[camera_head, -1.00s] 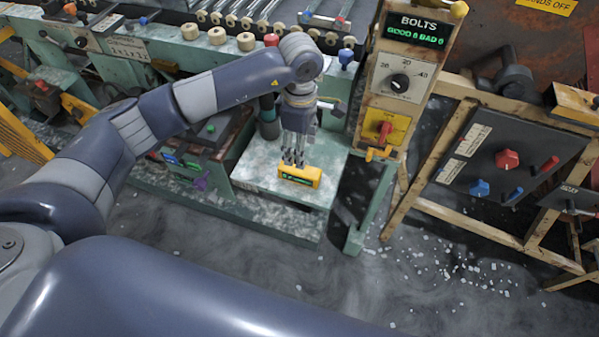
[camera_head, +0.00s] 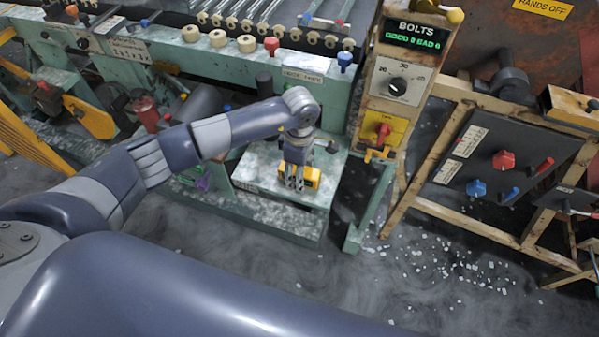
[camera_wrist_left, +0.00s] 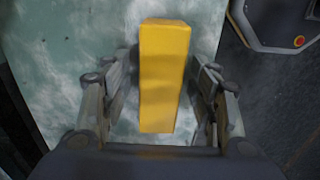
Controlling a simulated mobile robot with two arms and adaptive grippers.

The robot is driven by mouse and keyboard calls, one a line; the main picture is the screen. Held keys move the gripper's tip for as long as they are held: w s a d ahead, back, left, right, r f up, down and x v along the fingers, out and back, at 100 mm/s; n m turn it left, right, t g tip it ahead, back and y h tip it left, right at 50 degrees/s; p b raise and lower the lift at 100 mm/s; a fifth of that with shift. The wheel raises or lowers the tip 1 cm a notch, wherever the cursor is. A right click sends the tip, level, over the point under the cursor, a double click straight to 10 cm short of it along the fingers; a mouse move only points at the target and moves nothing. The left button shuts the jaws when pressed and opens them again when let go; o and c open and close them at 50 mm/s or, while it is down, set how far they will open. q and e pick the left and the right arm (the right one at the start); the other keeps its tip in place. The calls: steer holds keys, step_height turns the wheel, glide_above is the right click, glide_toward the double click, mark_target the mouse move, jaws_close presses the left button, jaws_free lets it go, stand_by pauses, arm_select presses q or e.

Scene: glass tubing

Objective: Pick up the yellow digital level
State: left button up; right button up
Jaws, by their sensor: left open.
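The yellow digital level (camera_head: 312,179) lies on a pale green, worn platform (camera_head: 262,184) of the machine. My left gripper (camera_head: 295,184) is lowered over it from above and hides much of it in the head view. In the left wrist view the level (camera_wrist_left: 164,75) is a yellow block running lengthwise between the two fingers of my left gripper (camera_wrist_left: 164,100). The fingers are open, one on each side, with a gap showing on both sides. My right gripper is in neither view.
A post with a BOLTS display (camera_head: 421,35) and dial stands right of the platform. A black panel with red and blue knobs (camera_head: 497,160) is farther right. Rollers and knobs line the machine behind. The floor in front is clear except for scattered white bits.

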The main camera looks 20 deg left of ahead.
arm_select(q)
steer(key=shift+c, duration=0.2)
jaws_close()
steer(key=shift+r, duration=0.15)
